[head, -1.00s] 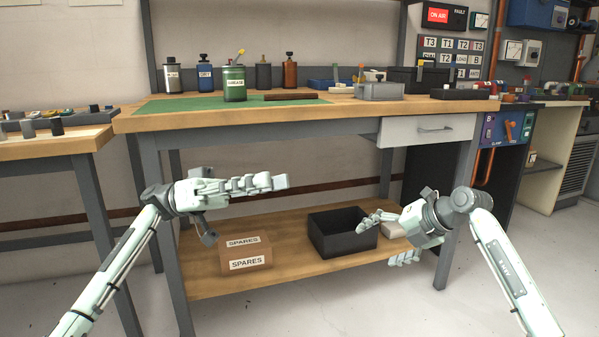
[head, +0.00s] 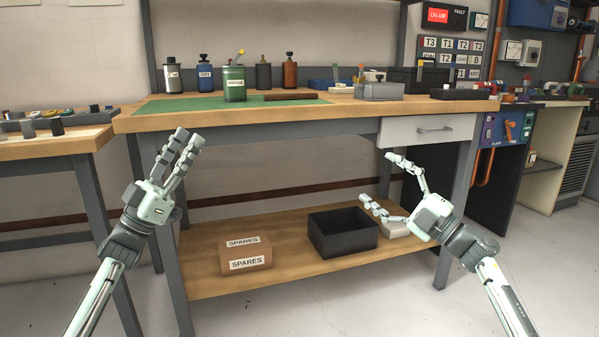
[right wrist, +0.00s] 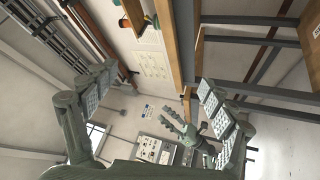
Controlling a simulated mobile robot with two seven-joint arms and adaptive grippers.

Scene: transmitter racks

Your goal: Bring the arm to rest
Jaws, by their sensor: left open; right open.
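My left gripper (head: 182,143) is open and empty in the head view. It points up and slightly right, in front of the bench's left leg and below the worktop edge. My right gripper (head: 377,178) is open and empty, angled up and left. It is in front of the space below the drawer, close to the bench's right leg in the picture. In the right wrist view its fingers (right wrist: 165,92) are spread wide with nothing between them. No object touches either hand as far as I can see.
The workbench (head: 340,115) holds a green grease tin (head: 234,84), several bottles and a grey box (head: 380,91). Its lower shelf (head: 295,272) carries a spares carton (head: 246,256) and a black bin (head: 343,232). A second bench (head: 60,146) stands at left. Floor in front is clear.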

